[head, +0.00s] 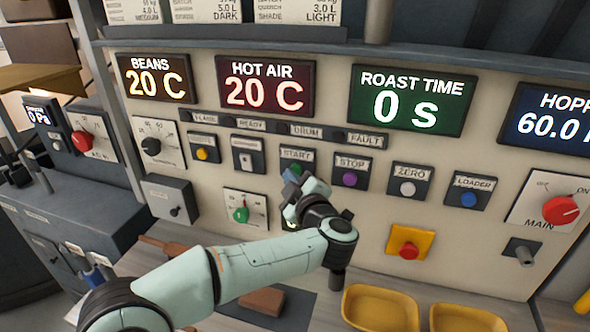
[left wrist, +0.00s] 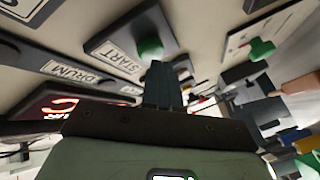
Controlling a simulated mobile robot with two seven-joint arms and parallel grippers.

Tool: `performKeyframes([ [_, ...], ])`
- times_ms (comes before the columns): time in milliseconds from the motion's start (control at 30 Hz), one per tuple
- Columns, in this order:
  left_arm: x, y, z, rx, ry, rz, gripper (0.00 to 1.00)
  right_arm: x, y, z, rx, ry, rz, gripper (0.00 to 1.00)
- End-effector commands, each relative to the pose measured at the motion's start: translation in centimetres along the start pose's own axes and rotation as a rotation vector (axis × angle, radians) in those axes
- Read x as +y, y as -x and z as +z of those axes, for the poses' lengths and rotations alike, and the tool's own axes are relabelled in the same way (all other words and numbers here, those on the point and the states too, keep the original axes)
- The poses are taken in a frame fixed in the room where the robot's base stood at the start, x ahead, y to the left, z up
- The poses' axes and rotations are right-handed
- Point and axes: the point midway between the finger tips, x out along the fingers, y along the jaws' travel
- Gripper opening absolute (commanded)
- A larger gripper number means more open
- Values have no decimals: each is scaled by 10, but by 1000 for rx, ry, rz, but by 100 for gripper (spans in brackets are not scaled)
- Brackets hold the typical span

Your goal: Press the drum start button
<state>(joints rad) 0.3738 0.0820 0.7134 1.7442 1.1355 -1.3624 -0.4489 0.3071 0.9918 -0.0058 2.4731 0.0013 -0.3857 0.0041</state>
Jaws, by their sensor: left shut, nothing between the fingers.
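The green button under the START label (head: 297,168) sits on the panel, partly hidden by my left gripper in the head view. My left gripper (head: 292,184) is shut and empty, its fingertips close to this button. In the left wrist view the green START button (left wrist: 150,48) shows just beyond the fingertips (left wrist: 161,68). I cannot tell whether they touch it. My right gripper is in neither view.
The purple STOP button (head: 349,179) is just right of START. A green knob (head: 241,215) is below left, and a red button on a yellow box (head: 409,250) is below right. Yellow trays (head: 380,309) stand at the front. The ROAST TIME display (head: 412,99) reads 0 s.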

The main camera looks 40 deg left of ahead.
Motion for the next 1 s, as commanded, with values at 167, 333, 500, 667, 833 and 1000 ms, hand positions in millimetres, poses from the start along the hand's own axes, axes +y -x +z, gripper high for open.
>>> performKeyframes([
  [167, -1, 0, 0, 0, 0, 0, 0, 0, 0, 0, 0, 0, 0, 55],
  [333, 0, 0, 0, 0, 0, -1, 0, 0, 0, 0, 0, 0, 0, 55],
  [500, 0, -2, 1, 0, 0, -1, 0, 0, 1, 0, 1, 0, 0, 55],
  [667, 1, -4, 2, -1, 0, -2, 0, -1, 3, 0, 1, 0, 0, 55],
  [833, 2, -5, 3, -1, 0, -2, 0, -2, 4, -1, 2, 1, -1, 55],
  [1000, 3, -7, 4, -1, 1, -1, 0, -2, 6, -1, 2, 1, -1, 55],
])
